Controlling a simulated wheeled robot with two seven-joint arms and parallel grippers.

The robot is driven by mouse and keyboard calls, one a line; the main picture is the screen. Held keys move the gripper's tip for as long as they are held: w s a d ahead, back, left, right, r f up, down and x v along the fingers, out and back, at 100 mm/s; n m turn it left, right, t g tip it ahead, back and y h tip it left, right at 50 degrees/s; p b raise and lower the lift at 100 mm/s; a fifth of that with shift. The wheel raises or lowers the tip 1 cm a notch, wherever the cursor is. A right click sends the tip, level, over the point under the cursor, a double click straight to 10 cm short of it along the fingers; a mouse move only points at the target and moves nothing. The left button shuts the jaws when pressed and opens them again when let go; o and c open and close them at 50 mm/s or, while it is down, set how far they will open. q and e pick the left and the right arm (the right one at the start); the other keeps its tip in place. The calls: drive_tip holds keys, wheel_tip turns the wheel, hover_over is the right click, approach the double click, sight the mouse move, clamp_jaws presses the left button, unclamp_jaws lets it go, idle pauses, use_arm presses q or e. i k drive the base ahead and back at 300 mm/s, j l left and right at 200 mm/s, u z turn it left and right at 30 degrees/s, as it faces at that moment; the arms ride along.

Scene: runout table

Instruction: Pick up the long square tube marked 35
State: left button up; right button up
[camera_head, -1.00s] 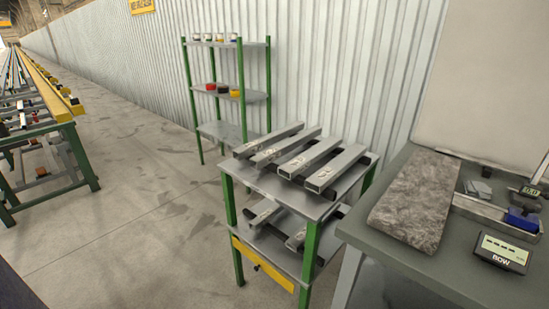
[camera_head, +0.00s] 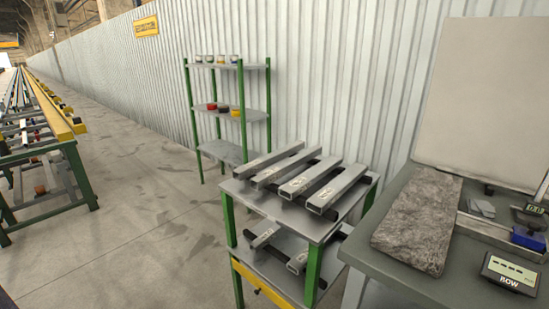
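Several long grey square tubes lie side by side on the top shelf of a green-legged cart (camera_head: 240,188). The front right tube (camera_head: 338,190) shows its open square end. Another tube (camera_head: 306,180) lies beside it, and one more (camera_head: 277,161) lies farther left. They rest on dark cross strips. More tubes (camera_head: 265,238) lie on the lower shelf. Marks on the tubes are too small to read, so I cannot tell which is marked 35. Neither of my grippers is in view.
A grey workbench at right holds a stone slab (camera_head: 418,220), a display reading BOW (camera_head: 510,272) and a blue item (camera_head: 528,238). A green shelf rack (camera_head: 240,115) stands by the corrugated wall. A roller table (camera_head: 45,165) is at left. The floor (camera_head: 140,220) between is clear.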

sight(239, 174)
drive_tip(key=i+j+z, duration=0.2)
drive_tip(key=i+j, duration=0.2)
drive_tip(key=i+j+z, duration=0.2)
drive_tip(key=i+j, duration=0.15)
drive_tip(key=j, duration=0.2)
drive_tip(key=i+j+z, duration=0.2)
drive_tip(key=j, duration=0.4)
drive_tip(key=i+j+z, duration=0.2)
drive_tip(key=i+j, duration=0.2)
drive_tip(key=j, duration=0.2)
drive_tip(key=i+j+z, duration=0.2)
drive_tip(key=j, duration=0.5)
drive_tip(key=i+j+z, duration=0.2)
drive_tip(key=j, duration=0.45)
drive_tip(key=i+j+z, duration=0.2)
drive_tip(key=j, duration=0.5)
drive_tip(key=j+z, duration=0.25)
drive_tip(key=j, duration=0.5)
